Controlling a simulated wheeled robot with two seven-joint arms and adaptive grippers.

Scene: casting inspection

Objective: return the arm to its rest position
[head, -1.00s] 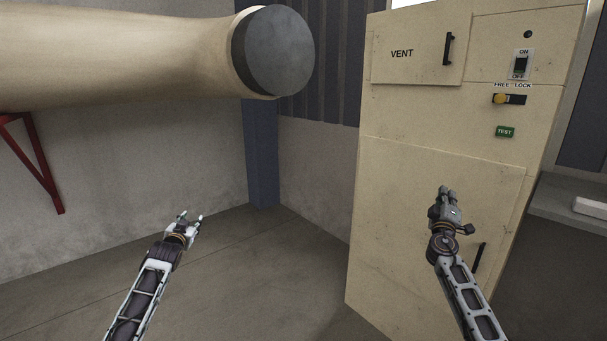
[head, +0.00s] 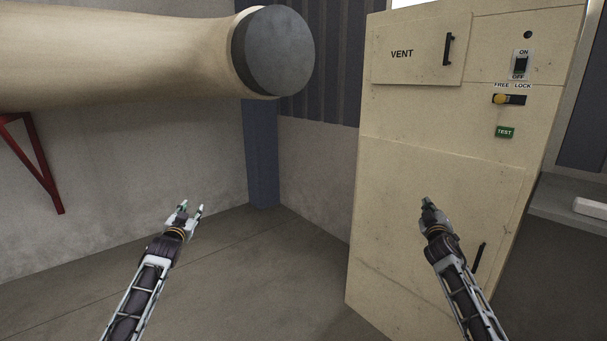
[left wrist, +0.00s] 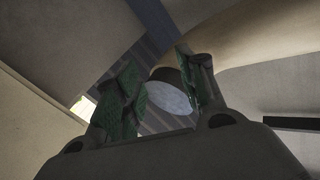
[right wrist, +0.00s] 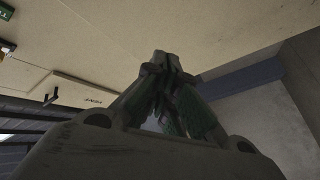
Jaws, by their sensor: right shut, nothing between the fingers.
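My left gripper (head: 191,208) is in the left half of the head view, over the floor. Its fingers stand apart with nothing between them; the left wrist view also shows a gap between the green-padded fingers (left wrist: 160,92). My right gripper (head: 427,202) is in front of the lower door of the beige cabinet (head: 430,240) and looks apart from it. In the right wrist view its fingertips (right wrist: 164,58) meet, with nothing held.
The cabinet carries a VENT door (head: 418,52) with a black handle, an ON/OFF switch (head: 521,65), a FREE/LOCK slider (head: 503,99) and a green TEST label (head: 505,132). A large beige duct (head: 120,55) hangs at upper left. A grey shelf (head: 570,205) is at right. Floor between the arms is clear.

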